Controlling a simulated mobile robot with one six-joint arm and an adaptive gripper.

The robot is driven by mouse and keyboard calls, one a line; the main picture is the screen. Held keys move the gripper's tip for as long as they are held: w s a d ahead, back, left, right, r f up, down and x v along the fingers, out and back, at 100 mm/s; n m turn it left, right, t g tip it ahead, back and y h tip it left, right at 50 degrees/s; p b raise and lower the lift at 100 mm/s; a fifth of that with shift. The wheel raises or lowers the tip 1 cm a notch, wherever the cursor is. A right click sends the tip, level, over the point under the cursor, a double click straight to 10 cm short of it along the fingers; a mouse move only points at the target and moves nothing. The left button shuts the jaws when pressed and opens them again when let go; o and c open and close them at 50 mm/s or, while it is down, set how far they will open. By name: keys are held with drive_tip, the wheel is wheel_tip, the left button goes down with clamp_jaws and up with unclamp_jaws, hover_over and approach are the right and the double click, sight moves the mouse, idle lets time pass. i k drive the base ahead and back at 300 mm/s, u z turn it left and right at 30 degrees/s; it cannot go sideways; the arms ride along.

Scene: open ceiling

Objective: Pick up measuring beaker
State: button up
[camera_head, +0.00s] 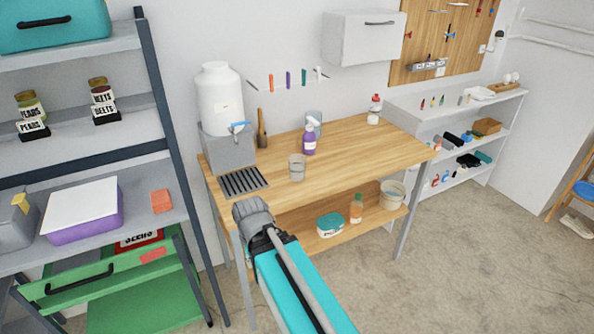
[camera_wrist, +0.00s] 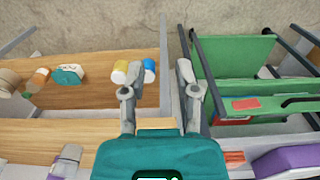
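The measuring beaker appears to be the small clear cup (camera_head: 297,168) standing upright on the wooden workbench (camera_head: 370,150), near its front edge in the head view. I cannot make it out in the wrist view. My gripper (camera_wrist: 157,75) is open in the wrist view, its two fingers spread with nothing held between them. In the head view my arm's grey end is at the bench's front left, left of and nearer than the cup, and apart from it.
A purple spray bottle (camera_head: 309,138) stands just behind the cup. A white water tank (camera_head: 220,100) and a drain grate (camera_head: 243,181) are to the left. The lower shelf (camera_head: 290,215) holds containers. A shelving rack (camera_head: 165,120) stands at left. The bench's right half is mostly clear.

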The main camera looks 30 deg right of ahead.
sight(296, 162)
drive_tip(key=z, duration=2.55)
drive_tip(key=i, duration=1.1)
drive_tip(key=z, duration=0.05)
